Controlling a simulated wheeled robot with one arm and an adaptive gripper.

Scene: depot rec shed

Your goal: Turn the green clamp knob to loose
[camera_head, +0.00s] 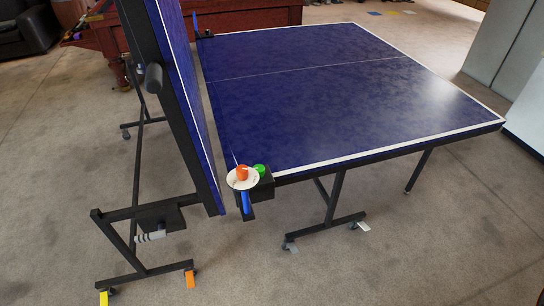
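The green clamp knob (260,169) is small and sits at the near left corner of the flat table half, next to the net line. An orange knob (242,173) on a round white plate (233,182) is just left of it and in front. A black block (264,187) is beneath the green knob. The green knob is partly hidden, and I cannot tell which way it is turned. My gripper is not in view.
One half of the blue table (345,95) lies flat; the other half (180,75) is folded upright at left, with a black handle (153,77). Wheeled black legs (140,272) stand on the carpet. The floor in front is clear. A red-brown table (240,17) stands behind.

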